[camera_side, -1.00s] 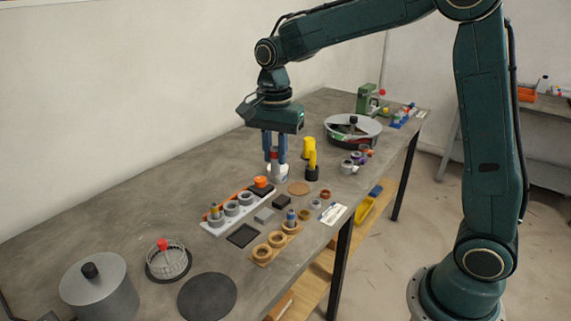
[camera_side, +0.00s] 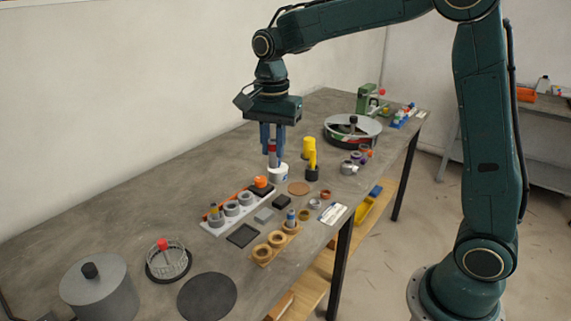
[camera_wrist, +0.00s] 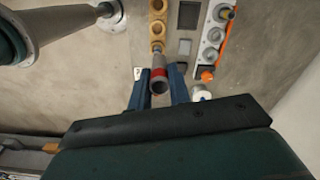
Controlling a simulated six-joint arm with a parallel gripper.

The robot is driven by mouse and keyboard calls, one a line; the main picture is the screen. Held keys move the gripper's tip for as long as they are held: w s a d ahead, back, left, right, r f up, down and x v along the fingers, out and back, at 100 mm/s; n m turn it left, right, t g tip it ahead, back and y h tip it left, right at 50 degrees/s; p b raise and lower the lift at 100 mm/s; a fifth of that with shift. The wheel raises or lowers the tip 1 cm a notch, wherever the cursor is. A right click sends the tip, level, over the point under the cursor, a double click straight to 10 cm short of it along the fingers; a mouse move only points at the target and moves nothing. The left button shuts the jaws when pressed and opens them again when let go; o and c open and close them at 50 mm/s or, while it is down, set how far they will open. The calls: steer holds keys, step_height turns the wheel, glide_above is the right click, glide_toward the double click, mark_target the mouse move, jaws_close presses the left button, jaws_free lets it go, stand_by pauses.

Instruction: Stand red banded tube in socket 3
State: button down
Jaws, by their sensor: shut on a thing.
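The red banded tube (camera_side: 272,147) is grey with a red band and hangs upright between the fingers of my gripper (camera_side: 272,145). My gripper is shut on it. In the wrist view the tube (camera_wrist: 158,86) shows its open top end. It is held beyond the far end of the pale socket rack (camera_side: 231,209), which has a row of grey ring sockets. A yellow-topped tube (camera_side: 214,212) stands in the near socket; the other two look empty. A wooden rack (camera_side: 264,256) has round holes, with a blue-topped tube (camera_side: 291,216) at its far end. I see no readable socket numbers.
A white cylinder (camera_side: 278,175) stands close to the held tube. An orange knob (camera_side: 261,182) sits past the pale rack's end. A grey block (camera_side: 264,216) and a dark square plate (camera_side: 242,235) lie between the racks.

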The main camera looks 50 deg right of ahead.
steer(key=w+d+f, duration=0.3)
steer(key=w+f, duration=0.4)
steer(key=w, duration=0.1)
steer(key=w+d+f, duration=0.4)
steer(key=w+f, duration=0.2)
steer(key=w, duration=0.3)
steer(key=shift+f, duration=0.4)
steer(key=shift+s+f, duration=0.1)
steer(key=shift+f, duration=0.05)
steer(key=shift+f, duration=2.35)
steer(key=shift+f, duration=1.6)
steer(key=c, duration=1.1)
jaws_free()
steer(key=shift+o, duration=0.2)
steer(key=shift+r, duration=0.2)
